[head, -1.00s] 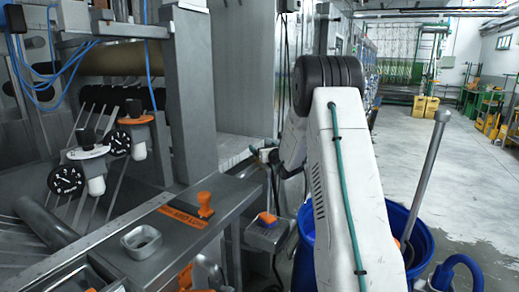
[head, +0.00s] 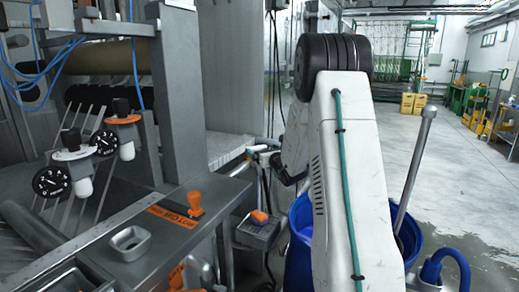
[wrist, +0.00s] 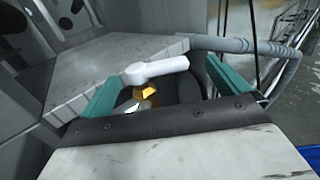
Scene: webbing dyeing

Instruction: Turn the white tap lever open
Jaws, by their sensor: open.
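The white tap lever (wrist: 155,70) shows in the wrist view as a short white bar lying across the top of a brass tap body (wrist: 147,90). My gripper (wrist: 165,69) has its two teal fingers spread wide, one on each side of the lever. The lever lies between the fingers with a gap on both sides, and nothing is gripped. The lower part of the tap is partly hidden by the dark front edge of my gripper. In the head view my arm hides most of the gripper, and the small tap area is hard to make out.
A pale ledge (wrist: 105,75) lies close on the left in the wrist view, and a grey hose (wrist: 245,46) runs to the right behind the tap. In the head view, a small box with an orange switch (head: 259,216) and a blue barrel (head: 300,240) stand below. Open floor lies right.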

